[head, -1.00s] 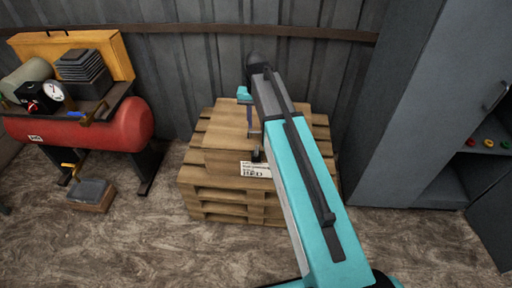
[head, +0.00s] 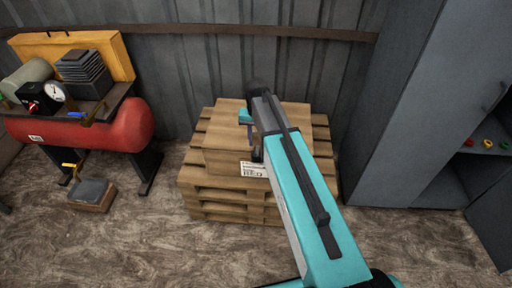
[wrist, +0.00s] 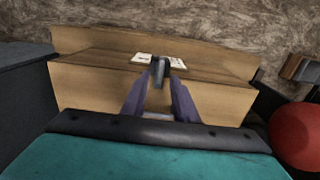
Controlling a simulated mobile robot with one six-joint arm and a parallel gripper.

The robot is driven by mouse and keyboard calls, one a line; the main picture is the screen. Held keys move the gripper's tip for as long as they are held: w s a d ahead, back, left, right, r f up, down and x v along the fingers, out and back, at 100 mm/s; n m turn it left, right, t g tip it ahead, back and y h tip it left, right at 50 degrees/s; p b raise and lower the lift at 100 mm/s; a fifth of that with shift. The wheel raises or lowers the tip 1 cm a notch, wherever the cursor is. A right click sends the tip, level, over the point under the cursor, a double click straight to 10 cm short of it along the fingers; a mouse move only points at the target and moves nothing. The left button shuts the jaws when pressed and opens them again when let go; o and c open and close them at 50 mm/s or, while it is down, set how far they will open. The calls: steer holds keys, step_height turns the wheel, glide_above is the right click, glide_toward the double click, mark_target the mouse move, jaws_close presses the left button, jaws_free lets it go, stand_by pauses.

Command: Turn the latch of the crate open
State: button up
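The wooden crate (head: 224,160) stands on the stacked pallets, with a white label (head: 253,169) on its front edge. My gripper (wrist: 159,78) reaches down over the crate, its two purple fingers pointing at the latch. The dark grey latch (wrist: 158,68) stands up beside the label in the wrist view, between the fingertips. The fingers look apart, one on each side of the latch; whether either touches it is not clear. In the head view my arm hides most of the gripper and part of the crate top.
The pallets (head: 238,211) stand against a corrugated wall. A grey cabinet (head: 410,110) stands at right. The floor in front is clear.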

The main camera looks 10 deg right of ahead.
steer(key=shift+f, duration=2.35)
jaws_close()
steer(key=shift+a, duration=0.1)
